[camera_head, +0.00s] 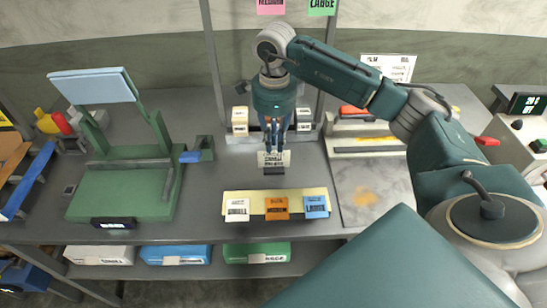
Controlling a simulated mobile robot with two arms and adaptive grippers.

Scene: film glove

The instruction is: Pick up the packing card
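A small pale card (274,158) with black print stands on a dark base on the grey bench, near the middle of the head view. Its print is too small to read surely, so I cannot tell whether it is the packing card. My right gripper (274,146) points down at its top edge from above. The fingers look close together, but whether they grip the card or are only just behind it is unclear. My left gripper is not in view.
In front lies a cream holder (268,194) with white, orange and blue labelled cards. A green stand (120,205) is at the left. Small labelled boxes (240,121) stand behind the gripper. Coloured boxes (176,254) sit on the shelf below.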

